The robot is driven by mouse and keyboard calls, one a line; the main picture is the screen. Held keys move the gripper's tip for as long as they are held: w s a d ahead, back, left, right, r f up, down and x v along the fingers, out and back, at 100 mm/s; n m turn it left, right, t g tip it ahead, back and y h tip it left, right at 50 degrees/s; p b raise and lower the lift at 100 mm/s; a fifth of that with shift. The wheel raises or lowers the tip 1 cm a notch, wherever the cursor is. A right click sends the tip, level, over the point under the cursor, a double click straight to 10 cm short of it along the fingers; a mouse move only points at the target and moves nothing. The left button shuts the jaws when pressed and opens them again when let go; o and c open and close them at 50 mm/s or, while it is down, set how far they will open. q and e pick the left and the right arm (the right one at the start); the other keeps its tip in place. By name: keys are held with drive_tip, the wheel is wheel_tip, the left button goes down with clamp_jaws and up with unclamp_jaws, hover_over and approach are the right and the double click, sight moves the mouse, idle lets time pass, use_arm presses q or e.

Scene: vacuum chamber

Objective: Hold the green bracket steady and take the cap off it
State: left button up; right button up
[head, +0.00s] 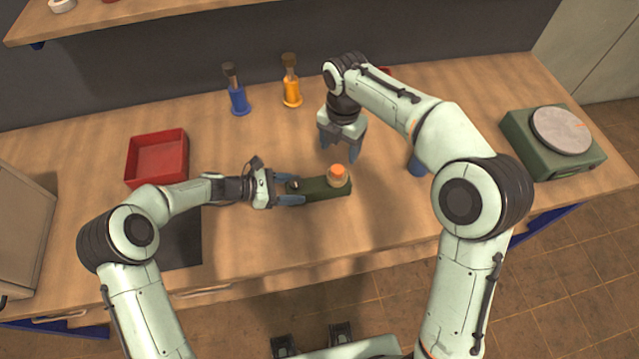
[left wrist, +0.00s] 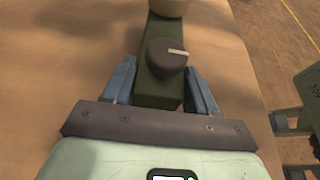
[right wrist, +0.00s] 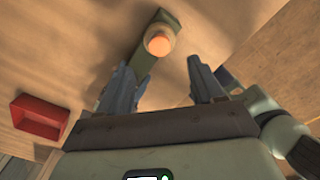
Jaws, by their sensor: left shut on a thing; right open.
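The green bracket (head: 318,190) is a dark green bar lying on the wooden table in front of me. The cap (head: 339,176), tan with an orange top, sits on its right end. It shows in the right wrist view (right wrist: 159,41) too, and its edge shows at the top of the left wrist view (left wrist: 169,7). My left gripper (head: 291,194) is shut on the bracket's left end, one finger on each side, by a dark knob (left wrist: 166,57). My right gripper (head: 342,151) is open and empty, pointing down above the table behind the cap, apart from it.
A red tray (head: 157,158) stands at the left. A blue holder (head: 238,100) and an orange holder (head: 291,92) stand at the back. A green device with a round plate (head: 561,130) is at the right. A blue thing (head: 417,168) is partly hidden by my right arm.

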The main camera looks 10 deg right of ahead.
sight(338, 169)
wheel_tip(338, 169, up, 4)
wheel_tip(338, 169, down, 12)
drive_tip(key=shift+r, duration=0.1)
idle(0.5)
clamp_jaws()
drive_tip(key=shift+r, duration=0.2)
idle(0.7)
drive_tip(key=shift+r, duration=0.9)
